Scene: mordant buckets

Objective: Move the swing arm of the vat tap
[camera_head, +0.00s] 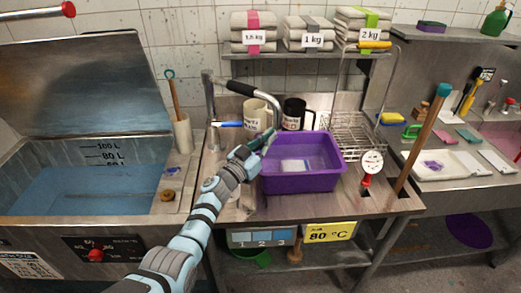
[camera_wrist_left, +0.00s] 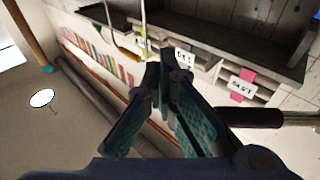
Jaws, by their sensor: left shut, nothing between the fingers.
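The vat tap is a metal post (camera_head: 209,105) on the counter right of the vat. Its swing arm reaches right from the post top, with a black grip (camera_head: 240,87) and a metal end that bends down over the counter. In the left wrist view the black grip (camera_wrist_left: 250,117) and a metal rod show right of the fingers. My left gripper (camera_head: 266,140) is shut and empty, below the swing arm's bent end and by the rear left of the purple basin. I see a gap between it and the black grip. My right gripper is out of view.
The purple basin (camera_head: 303,176) stands on the counter, with a cream mug (camera_head: 256,114) and a black mug (camera_head: 294,113) behind it. A wire rack (camera_head: 352,133) and a wooden pole (camera_head: 420,140) stand to the right. The vat (camera_head: 85,190) holds blue liquid at left.

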